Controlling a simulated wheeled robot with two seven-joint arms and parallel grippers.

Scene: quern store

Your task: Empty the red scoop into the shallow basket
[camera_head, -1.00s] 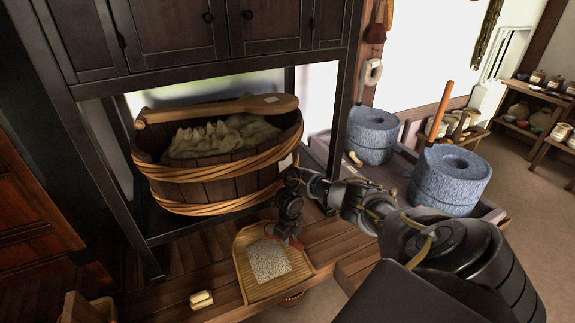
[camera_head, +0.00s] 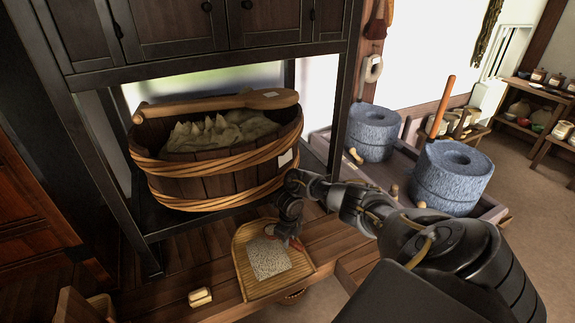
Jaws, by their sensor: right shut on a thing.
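The shallow basket (camera_head: 247,285) is a tan woven tray on the wooden bench, below the big tub. A pale grey, speckled patch that looks like grain lies in it. My right gripper (camera_head: 291,238) is over the basket's back right part, pointing down, shut on the red scoop (camera_head: 269,230). Only small red bits of the scoop show beside the jaws. The gripper hides most of it, so I cannot tell its tilt or whether anything is in it. My left gripper is not in view.
A large wooden tub (camera_head: 215,188) with a paddle across its rim stands behind the basket. A small pale block (camera_head: 200,298) lies left of the basket. Stone querns (camera_head: 452,178) stand on a bench to the right. A dark frame post (camera_head: 346,100) rises behind my arm.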

